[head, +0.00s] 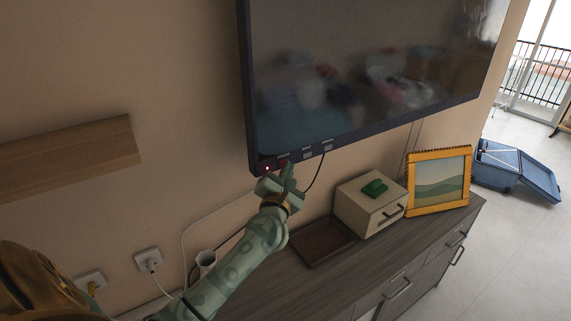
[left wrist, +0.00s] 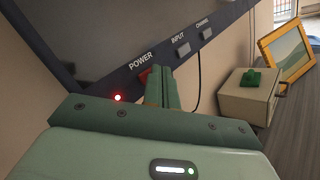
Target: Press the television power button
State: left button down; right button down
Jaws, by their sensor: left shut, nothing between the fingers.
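The television (head: 360,75) hangs on the wall with a dark screen. Its lower bezel carries the red power button (left wrist: 145,76), labelled POWER, with grey INPUT (left wrist: 182,49) and CHANNEL (left wrist: 205,33) buttons to the right. A red light (left wrist: 117,98) glows left of the power button. My left gripper (head: 288,170) is shut and empty, its fingertips at the bezel by the power button. In the left wrist view, the fingers (left wrist: 163,73) partly cover the red button; I cannot tell whether they touch it. My right gripper is not in view.
Below the television, a wooden cabinet (head: 375,270) holds a brown tray (head: 322,241), a small drawer box (head: 368,208) with a green object (head: 375,187) on top, and a yellow picture frame (head: 438,181). Cables hang by the wall. A wooden shelf (head: 70,160) is at left.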

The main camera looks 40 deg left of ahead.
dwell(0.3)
pick_arm(q)
jog(key=shift+s+d, duration=0.2)
jog(key=shift+d, duration=0.25)
jog(key=shift+s+d+p, duration=0.25)
jog(key=shift+s+d, duration=0.15)
jog(key=shift+d, duration=0.5)
jog(key=shift+s+d+p, duration=0.25)
jog(key=shift+s+d, duration=0.1)
jog(key=shift+d, duration=0.6)
jog(key=shift+s+d+p, duration=0.25)
jog(key=shift+s+d, duration=0.15)
jog(key=shift+d, duration=0.5)
